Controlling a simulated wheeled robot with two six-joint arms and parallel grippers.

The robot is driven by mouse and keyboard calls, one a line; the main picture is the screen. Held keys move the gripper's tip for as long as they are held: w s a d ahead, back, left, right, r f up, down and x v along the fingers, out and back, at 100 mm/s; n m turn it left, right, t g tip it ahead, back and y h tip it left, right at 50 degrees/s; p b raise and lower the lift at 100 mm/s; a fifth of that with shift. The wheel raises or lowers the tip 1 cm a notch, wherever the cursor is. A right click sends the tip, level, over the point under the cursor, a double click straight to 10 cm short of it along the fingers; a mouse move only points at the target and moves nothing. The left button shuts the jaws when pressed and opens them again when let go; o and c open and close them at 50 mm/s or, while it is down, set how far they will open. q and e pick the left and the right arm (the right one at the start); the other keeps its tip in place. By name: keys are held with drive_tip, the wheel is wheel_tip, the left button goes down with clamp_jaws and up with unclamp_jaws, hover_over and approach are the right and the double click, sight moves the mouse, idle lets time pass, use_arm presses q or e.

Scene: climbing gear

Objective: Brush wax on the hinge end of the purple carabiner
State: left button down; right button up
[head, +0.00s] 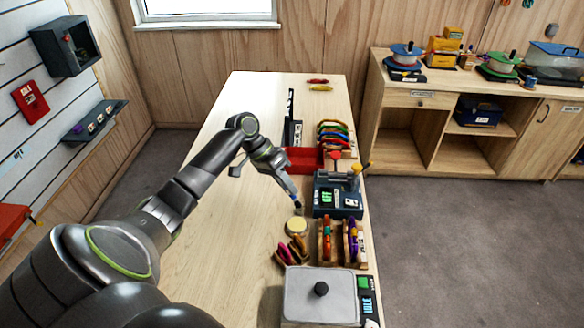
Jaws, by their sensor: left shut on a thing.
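My left gripper (283,178) reaches over the bench from the left and is shut on a slim, blue-tinted tool that looks like a brush (294,198). The brush points down, its dark tip just above a round, pale yellow tin (296,226), probably the wax. Whether the tip touches anything is too small to tell. A purple piece, likely the purple carabiner (352,236), stands in a wooden rack (346,258) to the right of the tin. Its hinge end cannot be made out. My right gripper is not in view.
A dark blue device with a green display (326,199) stands right of the brush. A red tray (302,158) and a row of coloured carabiners (333,135) lie behind. A grey lidded box (320,300) is at the front. The bench's left side (225,250) is clear.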

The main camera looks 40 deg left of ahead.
use_arm(q)
drive_tip(key=shift+s+d+r+h, duration=0.1)
drive_tip(key=shift+s+r+h, duration=0.05)
drive_tip(key=shift+s+h, duration=0.15)
drive_tip(key=shift+f, duration=0.2)
wheel_tip(320, 180, down, 6)
drive_tip(key=b, duration=0.6)
drive_tip(key=shift+r, duration=0.15)
drive_tip(key=shift+f+b, duration=0.5)
drive_tip(key=shift+f, duration=0.1)
idle(0.7)
drive_tip(key=shift+s+f+p, duration=0.1)
drive_tip(key=shift+p, duration=0.2)
idle(1.3)
wheel_tip(320, 180, up, 7)
drive_tip(key=p, duration=0.7)
